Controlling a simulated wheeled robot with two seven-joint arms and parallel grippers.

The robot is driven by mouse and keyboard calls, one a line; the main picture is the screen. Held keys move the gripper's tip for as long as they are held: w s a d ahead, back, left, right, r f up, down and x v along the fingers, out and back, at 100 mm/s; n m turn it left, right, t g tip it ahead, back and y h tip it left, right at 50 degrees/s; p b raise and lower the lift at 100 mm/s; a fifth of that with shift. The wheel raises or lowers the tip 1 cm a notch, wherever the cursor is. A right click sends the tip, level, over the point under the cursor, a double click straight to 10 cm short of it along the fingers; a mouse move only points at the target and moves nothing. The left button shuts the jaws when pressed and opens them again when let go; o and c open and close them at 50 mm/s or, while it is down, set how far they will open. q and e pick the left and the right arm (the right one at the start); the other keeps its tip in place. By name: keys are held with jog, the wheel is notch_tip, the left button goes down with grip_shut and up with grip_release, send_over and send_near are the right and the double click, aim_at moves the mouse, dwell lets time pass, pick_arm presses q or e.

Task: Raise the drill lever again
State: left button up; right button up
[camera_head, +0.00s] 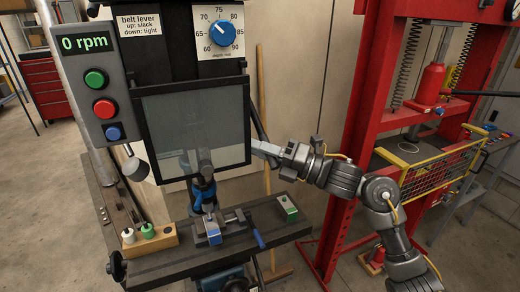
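The drill press fills the middle of the head view. A dark lever rod (259,115) slants down along the right side of its clear guard (190,125). My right gripper (262,149) reaches in from the right, at the rod's lower end by the guard's right edge. The fingertips are small and partly hidden, so I cannot tell whether they grip the rod. The speed display (84,43) reads 0 rpm. A blue and dark chuck area (203,195) shows below the guard, above a vise with a blue-topped workpiece (212,230). My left gripper is out of view.
A control box with green, red and blue buttons (103,108) is at the left. A wooden block (150,241) holds small items on the drill table (185,262). A red press frame (345,200) stands behind my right arm. A broom handle (262,90) leans behind.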

grip_shut()
notch_tip(320, 180, up, 11)
jog(key=s+m+g+h+p, duration=0.2)
jog(key=m+h+p, duration=0.2)
jog(key=p, duration=1.4)
jog(key=shift+s+d+m, duration=0.3)
jog(key=shift+d+m, duration=0.15)
jog(key=shift+m, duration=0.25)
jog(key=shift+r, duration=0.1)
jog(key=o, duration=0.7)
grip_release()
jog(key=shift+c, duration=0.2)
jog(key=shift+d, duration=0.1)
